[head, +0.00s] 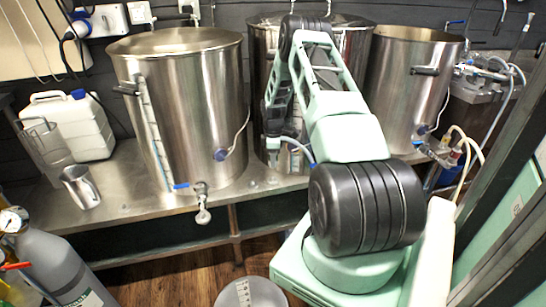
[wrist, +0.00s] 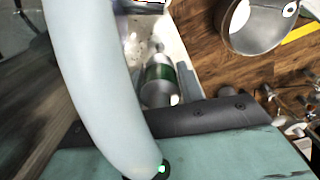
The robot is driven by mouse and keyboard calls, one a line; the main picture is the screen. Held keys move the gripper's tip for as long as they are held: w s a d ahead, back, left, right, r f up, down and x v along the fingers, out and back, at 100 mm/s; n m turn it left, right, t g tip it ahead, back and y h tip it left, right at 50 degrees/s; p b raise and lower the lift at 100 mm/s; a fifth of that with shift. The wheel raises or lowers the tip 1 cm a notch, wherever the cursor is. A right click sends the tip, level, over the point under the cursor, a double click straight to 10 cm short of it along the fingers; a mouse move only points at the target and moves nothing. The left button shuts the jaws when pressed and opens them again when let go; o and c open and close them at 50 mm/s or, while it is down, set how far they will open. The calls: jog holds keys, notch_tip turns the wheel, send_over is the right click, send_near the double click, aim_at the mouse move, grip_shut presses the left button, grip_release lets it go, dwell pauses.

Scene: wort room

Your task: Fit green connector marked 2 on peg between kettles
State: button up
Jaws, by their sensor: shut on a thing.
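A thick pale curved tube (wrist: 105,85) crosses the view in front and hides part of the gripper. The left kettle (head: 185,100) and right kettle (head: 412,85) stand on either side. I cannot make out the peg.
The kettles stand on a steel bench (head: 130,205) with taps at the front. A white jerrycan (head: 78,125) and a steel jug (head: 80,187) are at left. A grey gas cylinder (head: 50,265) stands front left. Hoses and fittings (head: 485,75) crowd the right.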

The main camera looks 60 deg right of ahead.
jog(key=shift+f+b, duration=1.4)
jog(key=shift+f, duration=1.1)
jog(key=shift+f+b, duration=0.75)
jog(key=shift+f, duration=0.55)
jog(key=o, duration=1.1)
jog(key=shift+o, duration=0.2)
notch_tip(320, 180, up, 17)
jog(key=shift+r+p, duration=0.2)
jog(key=shift+p, duration=0.4)
